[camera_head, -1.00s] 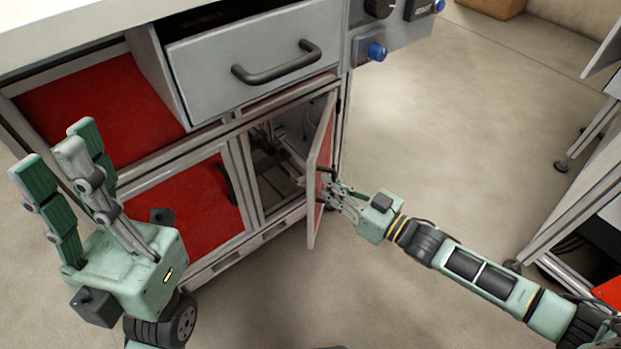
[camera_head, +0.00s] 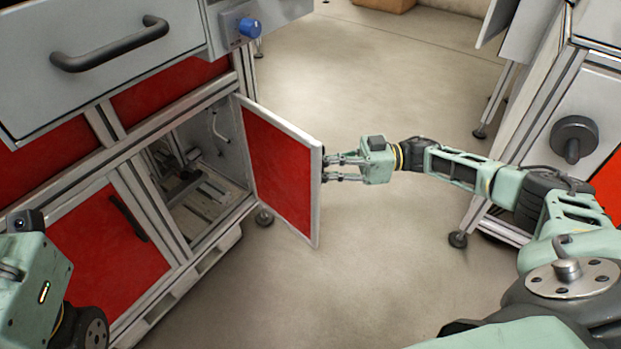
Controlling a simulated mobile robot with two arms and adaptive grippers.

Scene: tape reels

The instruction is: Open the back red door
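The red door (camera_head: 280,172) with a pale metal frame stands wide open, swung out from the lower right compartment of the cabinet. The open compartment (camera_head: 200,190) shows metal parts inside. My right gripper (camera_head: 328,168) is at the outer edge of the door, with its fingers pointing left at it. The fingertips are close to or behind the door's edge, and I cannot tell whether they grip the handle or the edge. My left gripper's body (camera_head: 30,270) shows at the lower left; its fingers are outside the view.
A second red door (camera_head: 110,245) with a black handle is shut left of the opening. Above is a grey drawer (camera_head: 100,60) with a dark handle. Another grey cabinet (camera_head: 570,110) stands on the right. The floor (camera_head: 400,70) between is clear.

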